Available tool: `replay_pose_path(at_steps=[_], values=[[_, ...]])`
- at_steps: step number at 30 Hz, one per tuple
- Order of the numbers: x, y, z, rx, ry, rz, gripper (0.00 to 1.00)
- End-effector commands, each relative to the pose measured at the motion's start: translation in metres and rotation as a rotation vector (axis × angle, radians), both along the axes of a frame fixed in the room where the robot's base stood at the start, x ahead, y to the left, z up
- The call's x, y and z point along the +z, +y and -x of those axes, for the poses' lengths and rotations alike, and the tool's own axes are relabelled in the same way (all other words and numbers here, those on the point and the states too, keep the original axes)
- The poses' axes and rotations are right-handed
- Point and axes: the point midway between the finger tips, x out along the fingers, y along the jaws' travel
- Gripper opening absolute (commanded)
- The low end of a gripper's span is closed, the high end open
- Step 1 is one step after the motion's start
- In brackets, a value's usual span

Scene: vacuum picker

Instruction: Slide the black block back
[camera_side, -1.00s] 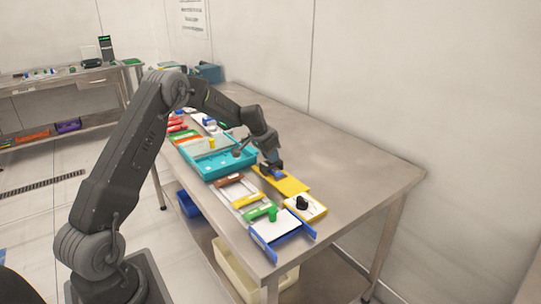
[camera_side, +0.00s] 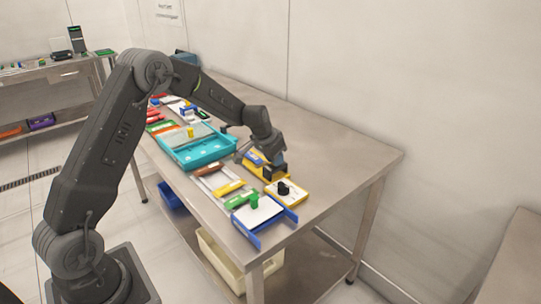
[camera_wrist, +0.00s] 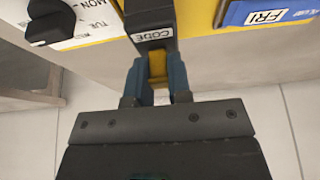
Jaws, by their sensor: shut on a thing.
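The black block (camera_wrist: 150,18), with a white CODE label, shows at the top middle of the wrist view, over a yellow base. My gripper (camera_wrist: 157,66) has its two blue fingers at the near end of this block and is shut on it. Yellow shows between the fingers. In the side view my gripper (camera_side: 273,158) is low over the near end of the yellow base (camera_side: 250,168), and the black block (camera_side: 278,172) shows dark below it. The exact finger contact is too small to tell there.
A blue piece marked FRI (camera_wrist: 266,12) is on the yellow base, right of the block. A yellow unit with a black knob (camera_wrist: 50,22) is to the left. A teal tray (camera_side: 205,153) and a blue-sided holder (camera_side: 262,217) stand nearby. The table's right side is clear.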

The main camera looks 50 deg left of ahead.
Motion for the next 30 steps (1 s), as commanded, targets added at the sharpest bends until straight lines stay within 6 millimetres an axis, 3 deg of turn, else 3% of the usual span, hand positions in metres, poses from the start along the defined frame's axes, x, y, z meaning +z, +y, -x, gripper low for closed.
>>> replay_pose_path(at_steps=[4,5,12,23,30], values=[[0.0,-0.006,0.0,-0.005,0.003,0.008,0.0],[0.0,-0.007,0.0,-0.005,0.003,0.008,0.21],[0.0,-0.005,0.0,-0.005,0.002,0.006,0.44],[0.008,-0.003,0.002,-0.004,0.0,0.004,0.45],[0.051,-0.003,0.02,-0.003,-0.003,0.003,0.45]])
